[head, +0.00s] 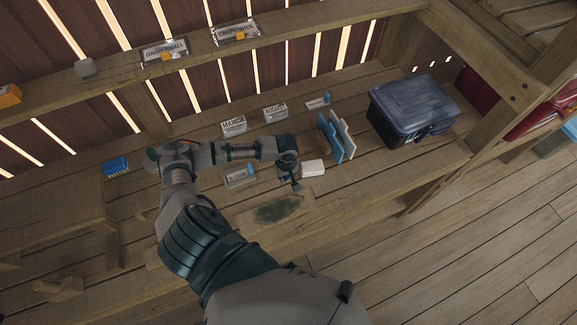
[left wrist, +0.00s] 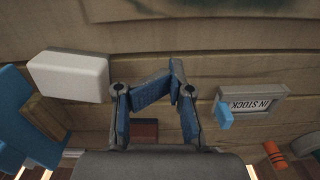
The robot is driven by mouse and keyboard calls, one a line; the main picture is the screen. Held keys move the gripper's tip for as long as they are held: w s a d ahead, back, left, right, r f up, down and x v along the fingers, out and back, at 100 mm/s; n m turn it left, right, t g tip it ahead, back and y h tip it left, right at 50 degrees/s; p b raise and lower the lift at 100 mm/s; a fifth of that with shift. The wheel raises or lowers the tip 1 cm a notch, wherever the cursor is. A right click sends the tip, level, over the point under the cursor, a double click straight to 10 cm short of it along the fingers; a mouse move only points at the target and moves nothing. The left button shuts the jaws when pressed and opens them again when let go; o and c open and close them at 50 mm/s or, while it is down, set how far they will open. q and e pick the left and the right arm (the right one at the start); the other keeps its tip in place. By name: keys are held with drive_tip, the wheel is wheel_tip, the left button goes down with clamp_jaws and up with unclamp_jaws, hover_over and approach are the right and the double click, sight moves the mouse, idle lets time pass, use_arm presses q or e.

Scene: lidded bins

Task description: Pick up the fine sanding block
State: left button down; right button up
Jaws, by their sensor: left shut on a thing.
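My left gripper (head: 289,178) is low over the workbench, just left of a white block (head: 312,168). In the left wrist view the blue-padded fingers (left wrist: 160,100) are bent inward. A small reddish-brown block (left wrist: 144,130) shows between them, partly hidden by the gripper; it appears to be the thing held. I cannot read any mark that names it as the fine sanding block. The white block (left wrist: 68,76) lies apart from the fingers in the left wrist view. My right gripper is not in view.
A sign holder (head: 239,176) reading IN STOCK (left wrist: 258,103) is left of the gripper. Blue and white upright panels (head: 336,137) and a dark lidded bin (head: 412,106) stand to the right. A board with a dark patch (head: 280,208) lies in front. A blue brush-like object (head: 116,166) is far left.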

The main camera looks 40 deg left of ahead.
use_arm(q)
drive_tip(key=s+d, duration=0.1)
drive_tip(key=s, duration=0.1)
drive_tip(key=s+d, duration=0.2)
drive_tip(key=s+d+r, duration=0.1)
drive_tip(key=s+d, duration=0.1)
drive_tip(key=shift+s, duration=0.15)
drive_tip(key=shift+s+d+r, duration=0.1)
drive_tip(key=shift+s, duration=0.5)
drive_tip(key=shift+a, duration=0.25)
drive_tip(key=c, duration=1.4)
unclamp_jaws()
drive_tip(key=shift+a, duration=0.1)
drive_tip(key=o, duration=0.8)
drive_tip(key=shift+o, duration=1.1)
drive_tip(key=shift+d, duration=0.4)
